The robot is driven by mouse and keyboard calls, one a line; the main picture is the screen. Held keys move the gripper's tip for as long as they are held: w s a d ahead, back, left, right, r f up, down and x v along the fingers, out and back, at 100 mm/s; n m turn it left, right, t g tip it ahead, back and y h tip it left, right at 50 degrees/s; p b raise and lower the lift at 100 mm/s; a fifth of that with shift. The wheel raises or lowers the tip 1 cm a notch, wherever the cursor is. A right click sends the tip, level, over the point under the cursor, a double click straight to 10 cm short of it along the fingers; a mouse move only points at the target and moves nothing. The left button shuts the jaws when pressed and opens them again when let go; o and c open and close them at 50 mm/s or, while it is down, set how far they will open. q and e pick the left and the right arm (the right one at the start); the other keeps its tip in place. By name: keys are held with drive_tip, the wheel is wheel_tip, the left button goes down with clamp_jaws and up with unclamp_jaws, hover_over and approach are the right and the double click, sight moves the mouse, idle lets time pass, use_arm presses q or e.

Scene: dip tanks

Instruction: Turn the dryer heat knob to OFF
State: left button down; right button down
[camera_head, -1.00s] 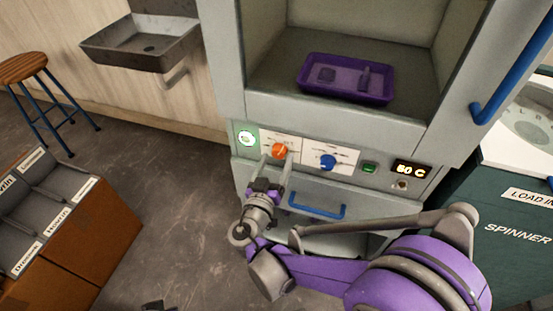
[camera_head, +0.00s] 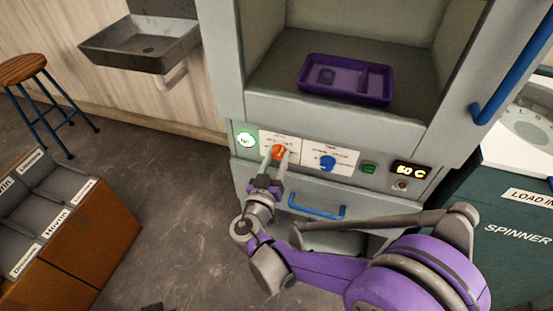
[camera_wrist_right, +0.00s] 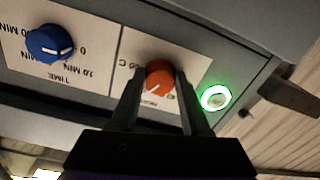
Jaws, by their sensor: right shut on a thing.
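The orange heat knob (camera_head: 279,152) sits on a white label plate on the dryer's front panel. The dryer's display (camera_head: 411,170) reads 60 C or 50 C. My left gripper is not in view.
A blue time knob (camera_head: 327,163) sits right of the heat knob. A green-lit round button (camera_head: 246,139) is to its left. A blue drawer handle (camera_head: 316,207) is below. A purple tray (camera_head: 345,80) lies in the open chamber. A spinner (camera_head: 510,215) stands at right.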

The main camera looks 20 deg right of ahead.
drive_tip(key=n+p, duration=0.1)
drive_tip(key=n, duration=0.4)
drive_tip(key=shift+r+n+p, duration=0.1)
drive_tip(key=shift+n+p, duration=0.2)
drive_tip(key=n+p, duration=0.1)
drive_tip(key=n, duration=0.5)
drive_tip(key=shift+s+d+r, duration=0.1)
drive_tip(key=n, duration=0.6)
drive_tip(key=shift+r+g, duration=0.1)
drive_tip(key=shift+g, duration=0.2)
drive_tip(key=n, duration=0.5)
drive_tip(key=shift+n, duration=0.4)
drive_tip(key=shift+c, duration=1.8)
unclamp_jaws()
drive_tip(key=shift+r+p, duration=0.1)
drive_tip(key=shift+p, duration=0.2)
